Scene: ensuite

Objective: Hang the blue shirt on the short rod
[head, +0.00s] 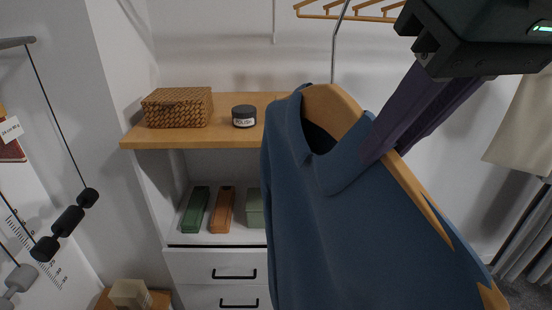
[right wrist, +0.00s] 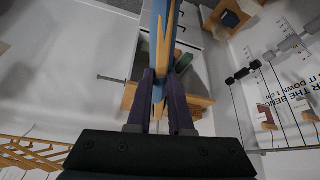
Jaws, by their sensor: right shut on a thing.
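The blue shirt (head: 350,230) hangs on a wooden hanger (head: 332,103) in front of me. The hanger is tilted, its right arm sloping down. Its metal hook (head: 334,55) rises past the top of the head view, so its tip is hidden. My right gripper (head: 385,150) comes in from the upper right and is shut on the hanger at the collar. In the right wrist view the gripper (right wrist: 161,92) has the hanger and a strip of blue cloth between its fingers. A thin metal rod (right wrist: 112,79) shows there; I cannot tell if it is the short rod. My left gripper is not in view.
A wooden shelf (head: 190,138) behind the shirt holds a woven box (head: 178,107) and a dark jar (head: 244,116). White drawers (head: 215,264) stand below. A wooden rack (head: 350,10) is at the top. Corded black weights (head: 68,220) hang at the left; a cream garment (head: 522,130) hangs right.

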